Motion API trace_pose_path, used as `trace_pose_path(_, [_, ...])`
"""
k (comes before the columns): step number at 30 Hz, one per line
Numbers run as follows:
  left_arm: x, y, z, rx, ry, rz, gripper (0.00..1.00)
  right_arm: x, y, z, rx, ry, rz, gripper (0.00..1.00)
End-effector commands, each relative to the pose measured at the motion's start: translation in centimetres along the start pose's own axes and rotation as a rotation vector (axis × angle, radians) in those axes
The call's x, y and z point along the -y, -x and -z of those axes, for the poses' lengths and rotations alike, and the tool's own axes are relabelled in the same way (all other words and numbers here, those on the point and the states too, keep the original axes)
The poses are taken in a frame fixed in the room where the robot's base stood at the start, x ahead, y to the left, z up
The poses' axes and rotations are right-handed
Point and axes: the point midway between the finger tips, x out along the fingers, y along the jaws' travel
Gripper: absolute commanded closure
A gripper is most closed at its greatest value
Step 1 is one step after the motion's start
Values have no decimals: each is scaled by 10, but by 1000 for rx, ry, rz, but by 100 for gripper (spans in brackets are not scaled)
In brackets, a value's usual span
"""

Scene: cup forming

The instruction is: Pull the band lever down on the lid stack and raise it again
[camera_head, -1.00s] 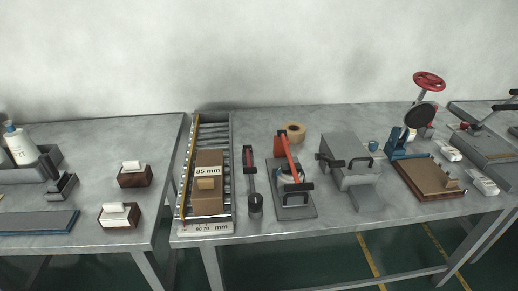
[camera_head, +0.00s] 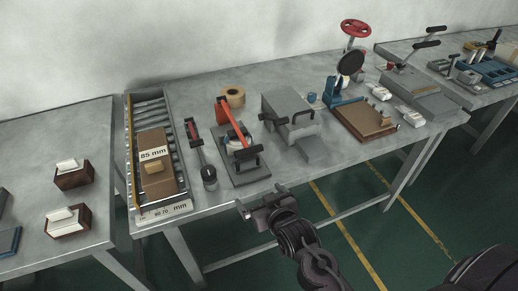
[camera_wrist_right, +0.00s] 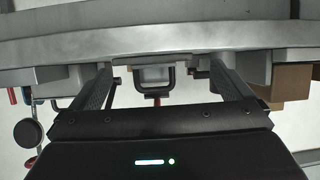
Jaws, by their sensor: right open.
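The lid stack station (camera_head: 245,170) is a grey plate with a pale round part under a raised red lever (camera_head: 230,120), which leans up and back. A black handle (camera_head: 246,153) stands at its front. My right gripper (camera_head: 258,206) is open and empty, in front of the table edge, below and apart from the station. In the right wrist view, which looks upside down, the black handle (camera_wrist_right: 155,78) shows between the open fingers (camera_wrist_right: 163,90), with some red behind it. My left gripper is not in view.
A roller tray (camera_head: 130,150) with a cardboard box (camera_head: 158,178) and a black-and-red tool (camera_head: 198,145) stand to the left. A grey box press (camera_head: 288,112) stands close on the right, a tape roll (camera_head: 235,95) behind. The floor before the table is free.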

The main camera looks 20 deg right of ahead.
Motion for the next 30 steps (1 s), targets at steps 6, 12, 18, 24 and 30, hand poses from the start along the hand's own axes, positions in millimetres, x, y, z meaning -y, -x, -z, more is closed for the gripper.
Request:
trace_pose_path(6, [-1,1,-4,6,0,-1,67,-3,-2,50,-257,-13,-24,0])
trace_pose_path(12, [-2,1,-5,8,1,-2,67,-5,3,81,-416,-19,-42,0])
trace_pose_path(18, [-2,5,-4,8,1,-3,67,-6,-13,93,-435,-19,-44,0])
trace_pose_path(24, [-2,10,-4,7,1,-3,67,-8,-43,107,-434,-19,-42,0])
trace_pose_path(30, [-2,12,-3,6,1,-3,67,-9,-62,114,-431,-18,-43,0])
